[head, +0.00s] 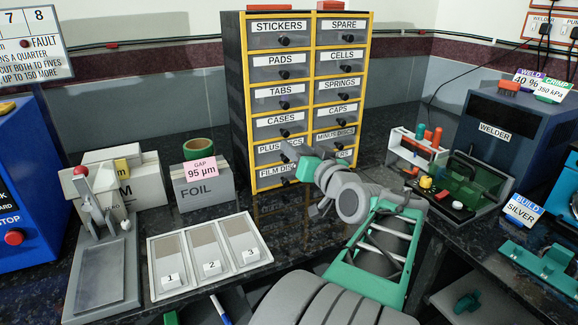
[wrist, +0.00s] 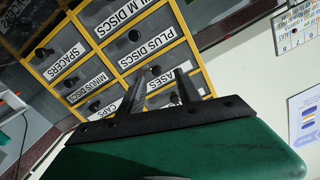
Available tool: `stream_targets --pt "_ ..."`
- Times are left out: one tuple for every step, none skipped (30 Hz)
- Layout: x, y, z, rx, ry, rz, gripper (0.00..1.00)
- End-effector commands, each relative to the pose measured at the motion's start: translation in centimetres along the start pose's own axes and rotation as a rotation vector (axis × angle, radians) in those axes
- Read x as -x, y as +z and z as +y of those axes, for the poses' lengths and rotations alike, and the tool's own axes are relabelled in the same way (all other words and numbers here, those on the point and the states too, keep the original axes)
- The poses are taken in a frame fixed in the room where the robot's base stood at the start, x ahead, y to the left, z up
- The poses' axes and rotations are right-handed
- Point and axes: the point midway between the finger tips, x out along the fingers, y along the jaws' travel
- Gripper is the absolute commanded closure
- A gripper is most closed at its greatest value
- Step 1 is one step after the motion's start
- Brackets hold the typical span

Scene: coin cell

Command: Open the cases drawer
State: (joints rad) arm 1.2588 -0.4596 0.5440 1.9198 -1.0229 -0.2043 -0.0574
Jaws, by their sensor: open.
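The cases drawer (head: 266,133) is in the left column of a dark cabinet with yellow edging, below TABS and above PLUS DISCS. It looks shut, flush with its neighbours, and has a dark round knob (head: 284,132). My gripper (head: 290,150) is in front of the cabinet, just below that knob in the head view, and covers part of the PLUS DISCS front. In the wrist view my gripper (wrist: 160,73) is open, its two dark fingers pointing at the cases drawer label (wrist: 183,75), which they partly hide. A dark knob shows near the fingertips; contact cannot be told.
Other knobbed drawers surround it, such as the PLUS DISCS drawer (wrist: 133,50). A FOIL box (head: 205,188) stands left of the cabinet, and a three-slot tray (head: 185,290) lies in front. A small rack (head: 418,152) and a welder (head: 515,130) stand to the right.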

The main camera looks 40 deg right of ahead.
Motion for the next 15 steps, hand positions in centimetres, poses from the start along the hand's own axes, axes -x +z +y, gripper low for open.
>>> stream_targets --pt "0.2 -0.2 0.8 -0.003 0.005 0.026 0.59" --pt "0.2 -0.5 0.9 -0.005 0.005 0.034 0.59" --pt "-0.2 -0.7 0.9 -0.006 0.004 0.037 0.59" --pt "-0.6 -0.8 0.9 -0.006 0.004 0.037 0.59" --pt "-1.0 -0.9 0.8 -0.005 0.002 0.036 0.59" --pt "-1.8 -0.9 0.8 -0.005 0.002 0.036 0.59" --pt "-2.4 -0.9 0.7 -0.005 0.0 0.036 0.59" --pt "-3.0 -0.9 0.8 -0.006 0.002 0.035 0.59" --pt "-3.9 -0.9 0.8 -0.006 0.002 0.034 0.59" --pt "-4.4 -0.9 0.8 -0.005 0.002 0.034 0.59" --pt "-5.0 -0.9 0.8 -0.005 0.003 0.034 0.59" --pt "-5.6 -1.0 0.8 -0.005 0.003 0.034 0.59" --pt "-6.1 -1.0 0.9 -0.006 0.005 0.034 0.59" --pt "-6.4 -1.0 0.9 -0.006 0.006 0.035 0.59" --pt "-6.8 -1.0 0.9 -0.006 0.005 0.035 0.59"
